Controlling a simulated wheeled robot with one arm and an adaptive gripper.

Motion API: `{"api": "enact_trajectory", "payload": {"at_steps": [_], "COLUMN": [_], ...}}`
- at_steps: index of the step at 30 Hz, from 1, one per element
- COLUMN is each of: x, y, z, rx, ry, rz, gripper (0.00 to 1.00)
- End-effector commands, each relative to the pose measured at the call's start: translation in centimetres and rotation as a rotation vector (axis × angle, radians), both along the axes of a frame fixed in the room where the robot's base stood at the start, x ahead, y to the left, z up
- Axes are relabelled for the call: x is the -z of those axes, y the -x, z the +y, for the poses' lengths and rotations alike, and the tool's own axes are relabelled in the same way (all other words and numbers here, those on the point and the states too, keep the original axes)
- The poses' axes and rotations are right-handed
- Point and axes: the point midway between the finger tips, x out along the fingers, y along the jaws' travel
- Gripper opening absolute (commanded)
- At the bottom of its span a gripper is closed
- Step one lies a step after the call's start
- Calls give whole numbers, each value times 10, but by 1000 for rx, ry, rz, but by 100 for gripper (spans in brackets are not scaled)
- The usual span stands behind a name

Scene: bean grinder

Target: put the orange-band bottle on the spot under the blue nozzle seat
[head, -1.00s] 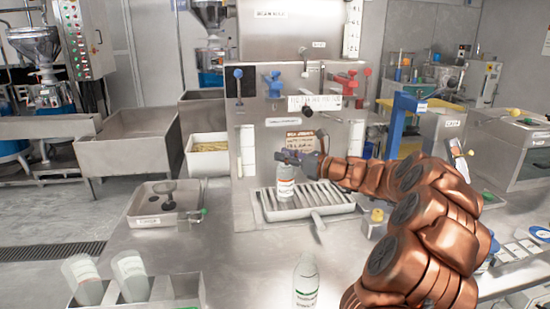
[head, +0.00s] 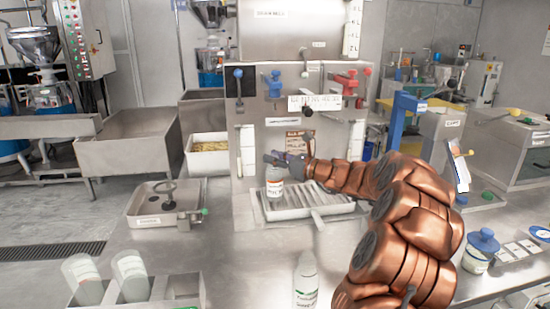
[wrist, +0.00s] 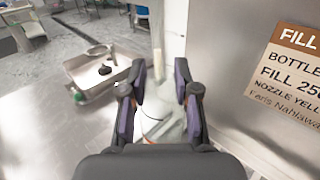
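The orange-band bottle (head: 274,184) is upright over the left part of the slatted drip tray (head: 325,213) in the head view. I cannot tell whether its base touches the slats. My gripper (head: 277,160) is at its top, with the fingers around it. In the wrist view the gripper (wrist: 163,105) has its dark fingers on both sides of the pale bottle, which is blurred and partly hidden. The blue nozzle seat (head: 273,86) is on the machine front, above the bottle and gripper. The spot under it is hard to make out.
A red nozzle seat (head: 346,82) is to the right. A green-lettered bottle (head: 306,282) stands at the front. A metal holder (head: 180,295) with tilted clear containers is at front left. A shallow pan (head: 152,206) lies left of the drip tray. A blue-topped jar (head: 482,245) stands right.

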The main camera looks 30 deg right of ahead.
Motion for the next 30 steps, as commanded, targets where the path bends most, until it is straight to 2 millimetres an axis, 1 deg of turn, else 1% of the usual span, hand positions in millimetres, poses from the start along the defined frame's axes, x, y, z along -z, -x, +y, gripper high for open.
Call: {"api": "enact_trajectory", "payload": {"at_steps": [1,5,6,17,20,23,30], "x": [0,0,0,-3,-3,-4,-5], "y": [0,0,0,0,10,26,70], "z": [0,0,0,0,-5,-11,-30], "rx": [0,0,0,1,2,3,4], "ry": [0,0,0,1,0,0,1], "rz": [0,0,0,0,0,-1,-4], "gripper": [38,52,53,53,53,53,53]}}
